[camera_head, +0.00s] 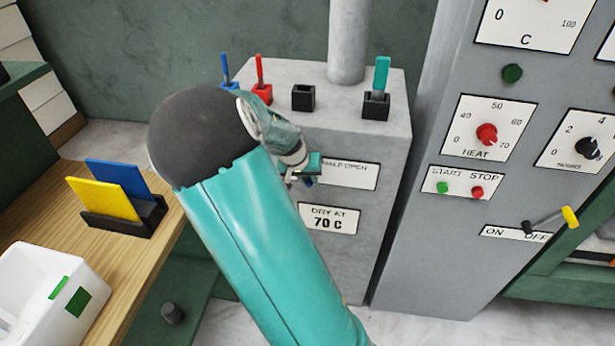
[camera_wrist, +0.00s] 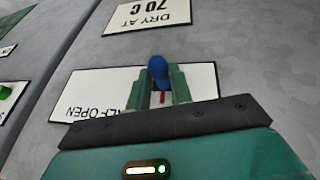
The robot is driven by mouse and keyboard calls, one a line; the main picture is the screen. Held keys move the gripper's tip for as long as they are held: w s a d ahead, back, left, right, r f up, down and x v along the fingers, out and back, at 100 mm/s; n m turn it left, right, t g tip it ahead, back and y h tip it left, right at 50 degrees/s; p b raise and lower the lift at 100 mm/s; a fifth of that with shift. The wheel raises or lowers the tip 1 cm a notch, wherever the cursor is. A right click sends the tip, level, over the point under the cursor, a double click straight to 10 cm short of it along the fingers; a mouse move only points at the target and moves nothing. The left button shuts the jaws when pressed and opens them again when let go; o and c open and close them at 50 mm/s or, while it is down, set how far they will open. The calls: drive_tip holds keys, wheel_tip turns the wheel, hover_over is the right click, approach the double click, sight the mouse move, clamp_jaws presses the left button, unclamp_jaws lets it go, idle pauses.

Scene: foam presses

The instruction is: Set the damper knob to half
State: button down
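A small blue knob (camera_wrist: 158,72) shows in the wrist view, in front of a white plate (camera_wrist: 85,92) whose printed words end in OPEN. I take it as the damper knob. My gripper (camera_wrist: 161,80) has its two green fingers on either side of the knob, with a narrow gap between them; contact is unclear. A small red mark (camera_wrist: 162,98) shows on the plate between the fingers. In the head view my gripper (camera_head: 305,172) is at the left part of the plate (camera_head: 350,175) on the grey cabinet's front. The knob's setting cannot be read.
A DRY AT 70 C label (camera_head: 328,218) is below the plate. Colored levers, including a teal one (camera_head: 381,75), stand on the cabinet (camera_head: 390,135). A control panel with a red HEAT knob (camera_head: 487,133) is at right. A wooden bench (camera_head: 150,232) is at left.

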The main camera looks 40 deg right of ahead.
sight(328, 179)
drive_tip(key=shift+s+d, duration=0.95)
drive_tip(key=shift+s, duration=0.25)
drive_tip(key=shift+s+d, duration=0.9)
drive_tip(key=shift+s, duration=0.25)
drive_tip(key=c, duration=1.3)
unclamp_jaws()
drive_tip(key=shift+o, duration=0.2)
drive_tip(key=v, duration=1.4)
drive_tip(key=shift+f, duration=0.1)
